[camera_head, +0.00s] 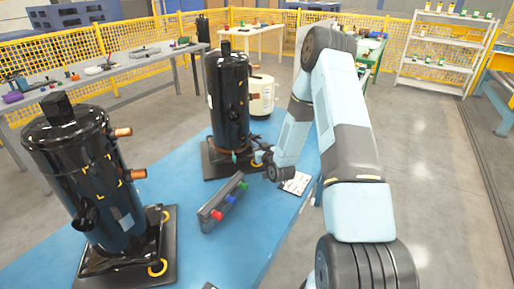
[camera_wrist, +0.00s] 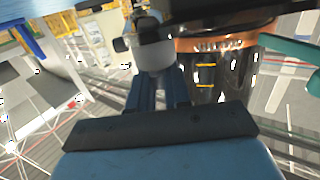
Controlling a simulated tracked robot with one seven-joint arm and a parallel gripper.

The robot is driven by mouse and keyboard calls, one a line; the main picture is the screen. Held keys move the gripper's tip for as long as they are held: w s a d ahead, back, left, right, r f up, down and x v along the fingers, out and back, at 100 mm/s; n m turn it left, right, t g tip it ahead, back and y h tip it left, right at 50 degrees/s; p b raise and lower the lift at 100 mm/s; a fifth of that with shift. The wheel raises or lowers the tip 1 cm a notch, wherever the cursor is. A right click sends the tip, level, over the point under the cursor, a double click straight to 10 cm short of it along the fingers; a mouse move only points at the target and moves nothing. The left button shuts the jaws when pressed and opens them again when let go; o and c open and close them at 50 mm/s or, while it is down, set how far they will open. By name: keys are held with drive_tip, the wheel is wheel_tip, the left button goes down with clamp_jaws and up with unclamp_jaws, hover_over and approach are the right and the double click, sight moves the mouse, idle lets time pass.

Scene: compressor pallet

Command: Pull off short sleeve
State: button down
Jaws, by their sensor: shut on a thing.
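Two black compressors stand on the blue pallet top: a near one (camera_head: 82,175) at the left and a far one (camera_head: 228,98) at the middle. My gripper (camera_head: 262,157) is low at the right side of the far compressor. In the wrist view, my gripper (camera_wrist: 158,88) is shut on a short grey-white sleeve (camera_wrist: 153,52) beside the compressor's dark body (camera_wrist: 215,75) and copper-coloured band (camera_wrist: 215,43). A small black end shows left of the sleeve. I cannot tell whether the sleeve still sits on a stub. The head view does not show it clearly.
A dark bar (camera_head: 212,212) with red, blue and green pieces lies on the blue top (camera_head: 160,187), left of my arm. A white card (camera_head: 297,183) lies beside my gripper. A cream tank (camera_head: 262,97) stands behind. Benches and yellow fencing are farther back.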

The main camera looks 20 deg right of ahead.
drive_tip(key=shift+r, duration=2.65)
